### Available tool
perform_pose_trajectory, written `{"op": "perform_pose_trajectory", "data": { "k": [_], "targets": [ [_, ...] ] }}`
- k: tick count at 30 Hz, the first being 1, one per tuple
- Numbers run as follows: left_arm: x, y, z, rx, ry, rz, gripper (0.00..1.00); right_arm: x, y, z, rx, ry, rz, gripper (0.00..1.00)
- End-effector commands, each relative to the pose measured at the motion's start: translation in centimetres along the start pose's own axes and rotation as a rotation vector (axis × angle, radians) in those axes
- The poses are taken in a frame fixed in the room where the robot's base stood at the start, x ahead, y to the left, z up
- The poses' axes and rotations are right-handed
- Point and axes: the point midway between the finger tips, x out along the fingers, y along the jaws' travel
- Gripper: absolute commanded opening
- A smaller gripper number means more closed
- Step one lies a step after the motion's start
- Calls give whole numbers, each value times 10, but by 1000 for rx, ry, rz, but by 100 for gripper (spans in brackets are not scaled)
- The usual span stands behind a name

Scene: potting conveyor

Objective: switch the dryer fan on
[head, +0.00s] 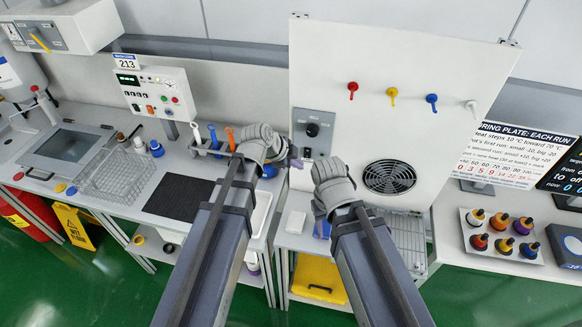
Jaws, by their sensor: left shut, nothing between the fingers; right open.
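The dryer is a tall white panel (440,75) with a round black fan grille (389,177) low on its face. A grey control plate (325,143) on its left side carries a black knob (312,130) and a small dark part (307,152) below it. My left gripper (293,163) is shut and empty, close to the lower left edge of this plate; I cannot tell if it touches. My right gripper (323,212) is open, lower down in front of the panel, left of the grille. Its fingers are mostly hidden by its wrist.
Red (352,88), yellow, blue and white pegs stick out of the panel above. A tool rack (208,147) stands left of my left gripper. A wire rack (408,235) lies below the grille. A tray of bottles (500,250) is at right.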

Motion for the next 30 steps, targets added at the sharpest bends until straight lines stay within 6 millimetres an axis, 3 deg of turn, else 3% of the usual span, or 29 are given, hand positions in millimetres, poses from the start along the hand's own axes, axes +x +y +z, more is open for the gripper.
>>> {"op": "perform_pose_trajectory", "data": {
  "k": [1,3,6,9,30],
  "targets": [
    [16,1,3,0,0,0,0,15,-1,-1,-2,0,1,50],
    [28,0,2,0,1,0,0,24,-2,-1,-4,0,1,50],
    [32,-22,1,-1,0,-1,0,17,-2,-1,-5,0,1,50],
    [37,-31,2,-1,0,-1,0,18,-2,-1,-5,0,1,50],
    [43,-38,3,1,1,-4,0,21,-2,-1,-5,0,1,50]
  ]
}}
